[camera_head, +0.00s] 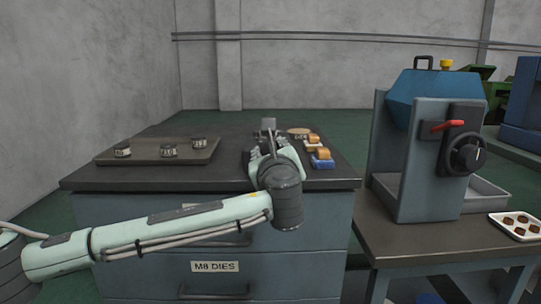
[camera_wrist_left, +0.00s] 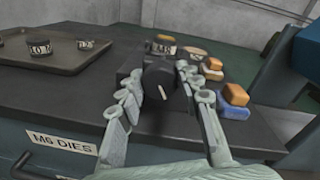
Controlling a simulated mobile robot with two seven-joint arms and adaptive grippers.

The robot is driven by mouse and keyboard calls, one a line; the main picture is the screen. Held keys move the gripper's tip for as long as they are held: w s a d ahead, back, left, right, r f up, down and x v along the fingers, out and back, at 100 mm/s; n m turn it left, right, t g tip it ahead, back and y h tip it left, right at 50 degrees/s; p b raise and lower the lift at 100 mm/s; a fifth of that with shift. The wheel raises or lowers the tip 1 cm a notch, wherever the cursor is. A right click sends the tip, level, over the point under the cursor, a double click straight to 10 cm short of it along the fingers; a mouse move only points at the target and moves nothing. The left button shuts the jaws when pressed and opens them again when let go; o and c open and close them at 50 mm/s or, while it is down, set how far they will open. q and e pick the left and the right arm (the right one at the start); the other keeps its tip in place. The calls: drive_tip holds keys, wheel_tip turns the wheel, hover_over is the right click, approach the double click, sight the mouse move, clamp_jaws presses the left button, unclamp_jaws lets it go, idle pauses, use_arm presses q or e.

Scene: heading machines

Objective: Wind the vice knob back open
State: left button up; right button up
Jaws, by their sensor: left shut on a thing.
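The vice (camera_head: 268,125) stands on the dark top of a blue-grey drawer cabinet and is mostly hidden behind my left gripper (camera_head: 270,148) in the head view. In the left wrist view the round black vice knob (camera_wrist_left: 158,82) faces the camera, with a pale line mark slightly tilted from upright. My left gripper (camera_wrist_left: 158,78) is shut on the knob, one finger on each side of it. A ring-shaped die (camera_wrist_left: 161,47) with a pale label shows just behind the vice; whether it touches the jaws cannot be told. My right gripper is not in view.
A tray (camera_head: 180,158) with several dies lies left on the cabinet (camera_head: 215,240). Orange and blue blocks (camera_head: 321,160) sit close right of the vice. A blue-grey machine (camera_head: 415,160) with a black dial and red lever stands on a bench at right, beside a small parts tray (camera_head: 518,234).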

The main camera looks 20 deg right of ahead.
use_arm(q)
drive_tip(key=shift+f+n, duration=0.2)
drive_tip(key=shift+n, duration=0.8)
drive_tip(key=n, duration=0.2)
drive_tip(key=shift+n+b, duration=0.3)
drive_tip(key=shift+b, duration=0.05)
drive_tip(key=shift+a+n+g, duration=0.1)
drive_tip(key=shift+n+g, duration=0.2)
drive_tip(key=shift+n, duration=2.3)
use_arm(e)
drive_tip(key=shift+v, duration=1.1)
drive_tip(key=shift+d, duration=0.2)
use_arm(q)
drive_tip(key=o, duration=1.2)
drive_tip(key=shift+r+h, duration=0.1)
drive_tip(key=shift+h, duration=0.3)
drive_tip(key=shift+c, duration=0.2)
drive_tip(key=v, duration=1.2)
